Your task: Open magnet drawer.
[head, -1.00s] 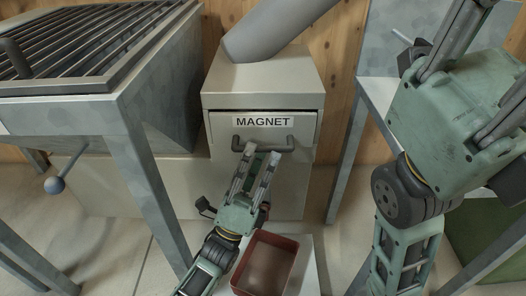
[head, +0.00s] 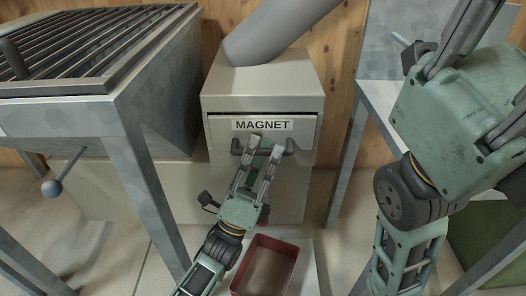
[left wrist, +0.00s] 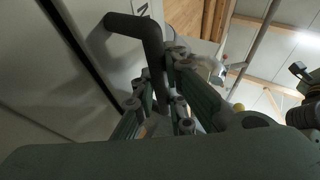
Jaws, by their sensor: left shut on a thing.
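The magnet drawer (head: 222,134) is a beige front with a black-on-white MAGNET label, set in a beige metal housing (head: 262,85). A dark gap shows along its top edge. Its grey bar handle (head: 290,146) runs across the front below the label. My left gripper (head: 265,144) reaches up from below and is shut on the handle near its middle. The left wrist view shows the fingers (left wrist: 165,85) around the dark handle (left wrist: 130,22). My right gripper (head: 450,50) is raised at the upper right, its fingers partly cut off by the frame.
A metal hopper with a grate (head: 90,45) stands on legs at the left. A grey pipe (head: 275,32) enters the housing from above. A grey metal stand (head: 350,150) is on the right.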

